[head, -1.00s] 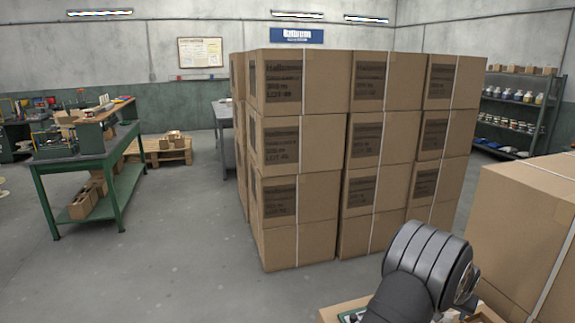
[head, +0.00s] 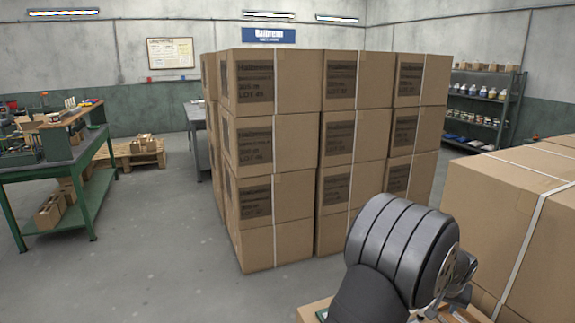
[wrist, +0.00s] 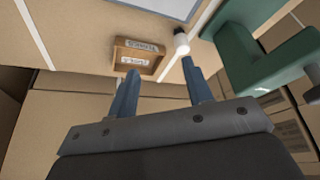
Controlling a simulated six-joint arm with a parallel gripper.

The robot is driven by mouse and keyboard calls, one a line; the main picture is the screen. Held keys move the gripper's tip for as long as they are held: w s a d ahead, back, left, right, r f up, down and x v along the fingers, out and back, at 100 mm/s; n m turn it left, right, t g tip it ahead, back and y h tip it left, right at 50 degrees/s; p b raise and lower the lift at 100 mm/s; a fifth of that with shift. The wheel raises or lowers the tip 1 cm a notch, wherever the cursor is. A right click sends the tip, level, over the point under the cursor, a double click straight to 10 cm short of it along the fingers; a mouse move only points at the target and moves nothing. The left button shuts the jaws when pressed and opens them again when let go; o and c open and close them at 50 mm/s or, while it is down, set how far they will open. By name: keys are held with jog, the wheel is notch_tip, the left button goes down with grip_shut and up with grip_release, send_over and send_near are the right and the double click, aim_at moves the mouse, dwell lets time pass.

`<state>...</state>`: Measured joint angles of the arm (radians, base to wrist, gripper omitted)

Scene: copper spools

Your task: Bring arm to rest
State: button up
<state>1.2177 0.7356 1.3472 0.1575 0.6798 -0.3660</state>
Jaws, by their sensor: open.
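My gripper (wrist: 160,78) shows in the wrist view with its two blue-grey fingers apart and nothing between them. Past the fingertips is a small brown box (wrist: 137,58) with printed labels. A small white and dark cylinder (wrist: 181,43) is beside the right fingertip; I cannot tell whether they touch. In the head view my dark, ribbed arm is at the lower right, with part of my metal gripper (head: 456,278) showing behind it. The fingertips are hidden there.
A tall stack of cartons (head: 290,150) stands ahead, and a large strapped carton (head: 500,215) is close at right. A green workbench (head: 90,150) is at left. A green part (wrist: 252,65) is near in the wrist view. Floor (head: 165,240) is clear between bench and stack.

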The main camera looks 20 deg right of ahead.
jog(key=w+a+f+n+t+y, duration=0.15)
jog(key=w+a+n, duration=0.25)
jog(key=w+a, duration=1.4)
jog(key=w+a+f+n, duration=0.1)
jog(key=w+a+f, duration=0.1)
jog(key=a, duration=0.5)
jog(key=w+a+f, duration=0.2)
jog(key=a, duration=0.5)
jog(key=w+a+f+n, duration=0.1)
jog(key=w+a+f, duration=0.1)
jog(key=a, duration=0.5)
jog(key=shift+w+a+f+n, duration=0.15)
jog(key=shift+w+f+n, duration=0.15)
jog(key=shift+w, duration=0.1)
